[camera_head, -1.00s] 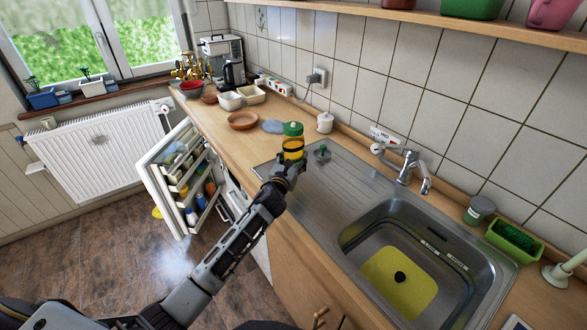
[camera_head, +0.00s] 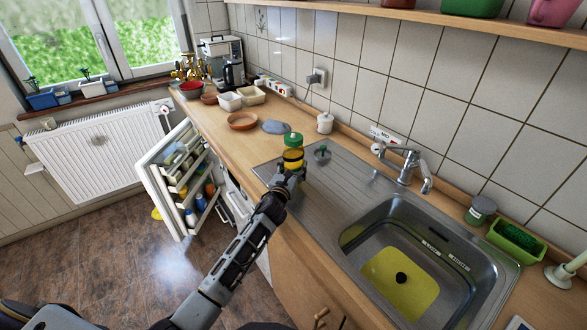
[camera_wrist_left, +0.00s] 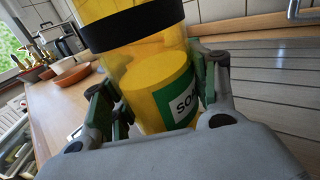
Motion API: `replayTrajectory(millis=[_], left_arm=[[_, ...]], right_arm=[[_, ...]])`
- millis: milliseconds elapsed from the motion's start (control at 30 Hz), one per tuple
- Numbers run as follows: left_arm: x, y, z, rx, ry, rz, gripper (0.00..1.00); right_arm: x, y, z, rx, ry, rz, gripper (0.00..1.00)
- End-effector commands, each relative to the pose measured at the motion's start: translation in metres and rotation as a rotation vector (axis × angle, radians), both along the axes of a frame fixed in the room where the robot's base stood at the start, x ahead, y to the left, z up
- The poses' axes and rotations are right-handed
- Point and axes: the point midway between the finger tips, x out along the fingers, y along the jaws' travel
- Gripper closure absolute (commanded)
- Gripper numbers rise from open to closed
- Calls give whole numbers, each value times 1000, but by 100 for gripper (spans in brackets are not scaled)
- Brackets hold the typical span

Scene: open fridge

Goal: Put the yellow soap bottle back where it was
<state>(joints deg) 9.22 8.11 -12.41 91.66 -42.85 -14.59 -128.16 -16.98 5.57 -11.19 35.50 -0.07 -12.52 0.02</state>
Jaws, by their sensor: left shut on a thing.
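The yellow soap bottle (camera_head: 293,154) has a green top and a black band. It stands roughly upright in my left gripper (camera_head: 290,174), at the left end of the metal drainer (camera_head: 335,188). In the left wrist view the bottle (camera_wrist_left: 158,88) fills the space between the fingers of the left gripper (camera_wrist_left: 160,105), which are shut on its sides. A green and white label with "SO" shows there. The bottle's base is hidden, so I cannot tell whether it touches the drainer. My right gripper is not in view.
A blue-grey cloth (camera_head: 276,127) and a brown dish (camera_head: 242,121) lie behind. The sink (camera_head: 420,262) is at right; the fridge door (camera_head: 165,195) hangs open at left. The drainer's middle is clear.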

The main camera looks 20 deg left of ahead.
Motion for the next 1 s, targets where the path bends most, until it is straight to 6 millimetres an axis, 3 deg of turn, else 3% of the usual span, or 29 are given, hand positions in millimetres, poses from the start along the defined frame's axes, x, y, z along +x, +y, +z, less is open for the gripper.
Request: replayTrajectory(millis=[200,233,400,1000], left_arm=[[0,0,-2,0,-3,-1,77],[0,0,-3,-1,0,0,40],[0,0,-3,-1,0,0,20],[-3,0,0,1,1,0,20]], right_arm=[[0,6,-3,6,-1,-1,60],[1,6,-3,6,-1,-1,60],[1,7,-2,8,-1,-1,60],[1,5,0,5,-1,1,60]])
